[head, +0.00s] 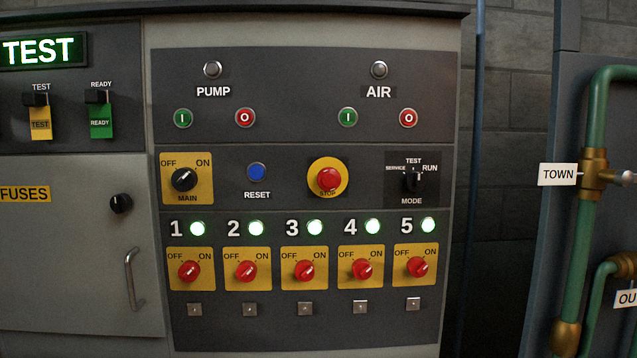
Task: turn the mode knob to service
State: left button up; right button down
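The mode knob (411,183) is a small black knob on a dark plate at the right of the panel's middle row. SERVICE is printed at its upper left, TEST above it, RUN at its upper right and MODE below. The knob stands about upright and seems to point at TEST, though it is small and dark. A lit display (40,51) at the upper left reads TEST in green. Neither of my grippers shows in the head view.
Left of the mode knob are the red stop button (328,180), the blue reset button (257,172) and the main switch (184,180). Below runs a row of red OFF/ON switches (304,270) under lit green lamps. Green pipes (592,120) stand at the right.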

aim_at(415, 182)
jog(key=i+l+z, duration=0.1)
jog(key=z, duration=1.4)
jog(key=i+z, duration=0.15)
jog(key=i, duration=0.2)
